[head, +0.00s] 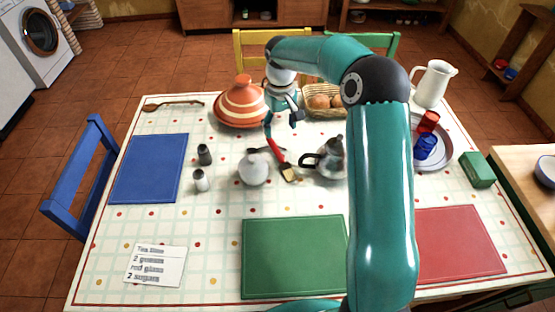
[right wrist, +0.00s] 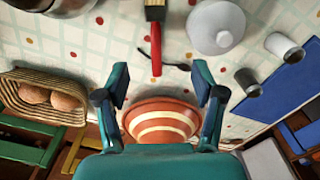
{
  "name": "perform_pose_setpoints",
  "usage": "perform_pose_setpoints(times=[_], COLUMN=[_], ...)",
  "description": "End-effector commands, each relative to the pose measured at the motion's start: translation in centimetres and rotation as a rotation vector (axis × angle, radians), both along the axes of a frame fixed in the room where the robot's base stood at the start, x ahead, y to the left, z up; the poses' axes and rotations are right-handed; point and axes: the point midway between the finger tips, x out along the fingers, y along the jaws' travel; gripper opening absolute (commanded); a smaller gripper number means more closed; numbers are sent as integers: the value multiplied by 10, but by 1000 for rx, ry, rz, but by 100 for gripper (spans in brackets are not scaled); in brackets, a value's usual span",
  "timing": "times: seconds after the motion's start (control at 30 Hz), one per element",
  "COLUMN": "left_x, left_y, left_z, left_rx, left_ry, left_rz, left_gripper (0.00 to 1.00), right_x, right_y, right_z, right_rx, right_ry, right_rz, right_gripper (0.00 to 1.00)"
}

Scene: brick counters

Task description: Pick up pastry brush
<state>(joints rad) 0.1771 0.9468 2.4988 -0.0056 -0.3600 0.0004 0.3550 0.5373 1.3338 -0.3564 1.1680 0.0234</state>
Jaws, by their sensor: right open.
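The pastry brush (head: 281,158) lies on the table with its red handle toward the back and its bristles toward the front, between the white sugar pot (head: 254,168) and the metal teapot (head: 329,161). In the right wrist view the brush (right wrist: 156,42) shows at the top centre, its bristle end cut off by the frame edge. My right gripper (head: 282,116) is open and empty above the table, just behind the handle end. In its own wrist view the fingers (right wrist: 161,85) are spread apart, with the handle beyond them. My left gripper is not in view.
An orange striped tagine (head: 241,104) and a bread basket (head: 325,103) stand close to my right gripper. A dark spoon lies beside the sugar pot. Two shakers (head: 204,155) stand left. The green placemat (head: 294,257) in front is bare.

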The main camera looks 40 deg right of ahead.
Motion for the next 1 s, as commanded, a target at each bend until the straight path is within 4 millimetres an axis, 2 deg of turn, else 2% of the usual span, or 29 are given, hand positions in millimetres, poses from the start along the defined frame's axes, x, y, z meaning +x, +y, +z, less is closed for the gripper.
perform_pose_setpoints(times=[0.1,0.4,0.53,0.77,1.0], left_x=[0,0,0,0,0], left_y=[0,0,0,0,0], left_z=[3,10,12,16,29], left_rx=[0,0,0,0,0], left_ry=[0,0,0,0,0], left_rz=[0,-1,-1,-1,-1], left_gripper=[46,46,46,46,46], right_x=[-10,-15,-15,-15,-13], right_y=[-9,-14,-15,-13,-10], right_z=[-20,-82,-97,-110,-143], right_rx=[1,1,-1,1,1], right_ry=[6,5,2,3,3], right_rz=[-21,-33,-34,-34,-35], right_gripper=[68,68,68,68,68])
